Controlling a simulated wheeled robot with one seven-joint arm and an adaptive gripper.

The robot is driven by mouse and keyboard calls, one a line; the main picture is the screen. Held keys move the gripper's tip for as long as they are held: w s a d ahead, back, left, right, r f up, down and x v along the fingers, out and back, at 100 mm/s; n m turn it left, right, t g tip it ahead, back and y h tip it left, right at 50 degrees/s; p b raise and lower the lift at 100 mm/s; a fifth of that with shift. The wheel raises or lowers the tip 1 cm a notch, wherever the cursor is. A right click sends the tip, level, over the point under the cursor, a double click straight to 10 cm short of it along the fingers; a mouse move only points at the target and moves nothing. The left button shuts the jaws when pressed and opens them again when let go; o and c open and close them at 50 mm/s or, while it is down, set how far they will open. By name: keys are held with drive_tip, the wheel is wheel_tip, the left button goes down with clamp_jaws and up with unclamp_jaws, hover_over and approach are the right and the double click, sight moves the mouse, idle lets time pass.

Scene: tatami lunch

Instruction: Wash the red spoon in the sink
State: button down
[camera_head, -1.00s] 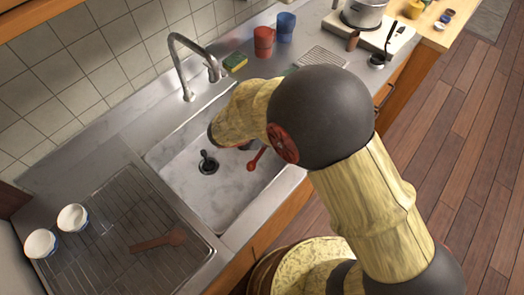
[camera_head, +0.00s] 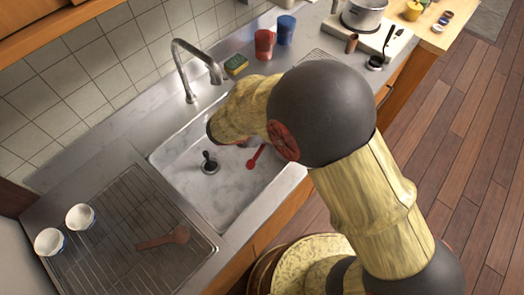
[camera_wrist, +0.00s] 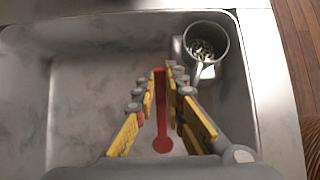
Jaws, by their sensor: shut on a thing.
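The red spoon (camera_wrist: 162,146) is between the fingers of my gripper (camera_wrist: 164,85) in the wrist view. My gripper is shut on its handle, with the bowl end toward the bottom of the picture. In the head view the spoon (camera_head: 257,156) shows over the sink basin (camera_head: 220,190), while my arm hides the fingers. The sink's light floor is below the gripper; I cannot tell whether the spoon touches it. The curved metal tap (camera_head: 185,70) stands at the back edge of the sink, left of my gripper. No running water is visible.
A grey mug (camera_wrist: 206,48) with green bits stands in the basin near the gripper. A dark drain piece (camera_head: 208,163) is in the sink. A sponge (camera_head: 235,65), red cup (camera_head: 264,43) and blue cup (camera_head: 286,28) stand behind. Two white bowls and a brown utensil (camera_head: 165,238) are on the left drainboard.

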wheel_tip(320, 180, up, 11)
drive_tip(key=p, duration=0.9)
drive_tip(key=shift+r, duration=0.1)
idle(1.7)
drive_tip(key=shift+r+p, duration=2.2)
drive_tip(key=shift+r, duration=0.25)
